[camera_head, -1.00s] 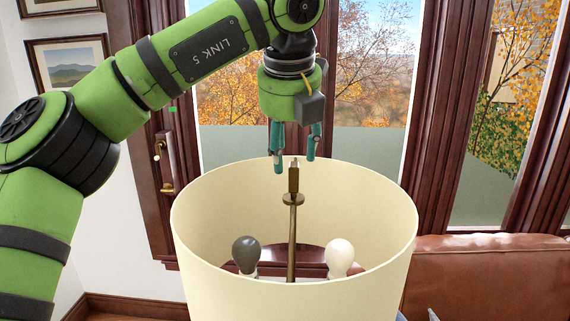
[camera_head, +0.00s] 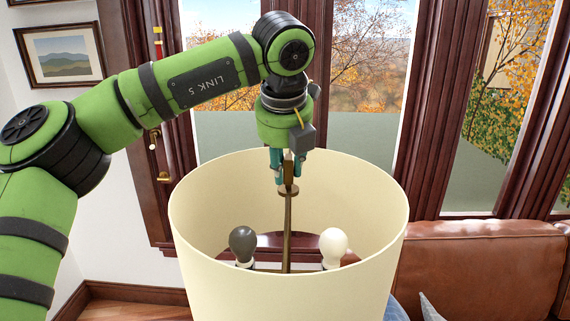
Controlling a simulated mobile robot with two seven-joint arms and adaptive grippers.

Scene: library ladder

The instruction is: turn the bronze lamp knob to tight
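The bronze lamp knob (camera_head: 288,173) stands upright at the top of the bronze lamp stem (camera_head: 288,235), above a small round disc. The stem rises in the middle of a cream lampshade (camera_head: 210,260) that is open at the top. My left gripper (camera_head: 280,180) comes down from above with its teal fingers at the knob's height, close around it or just behind it. The fingers look closer together than before; whether they touch the knob is unclear. My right gripper does not show.
Inside the shade are a dark grey bulb (camera_head: 243,243) on the left and a white bulb (camera_head: 333,244) on the right. A brown leather sofa (camera_head: 485,265) stands at the right. Behind are tall windows with dark wooden frames (camera_head: 445,110). A framed picture (camera_head: 62,55) hangs at the left.

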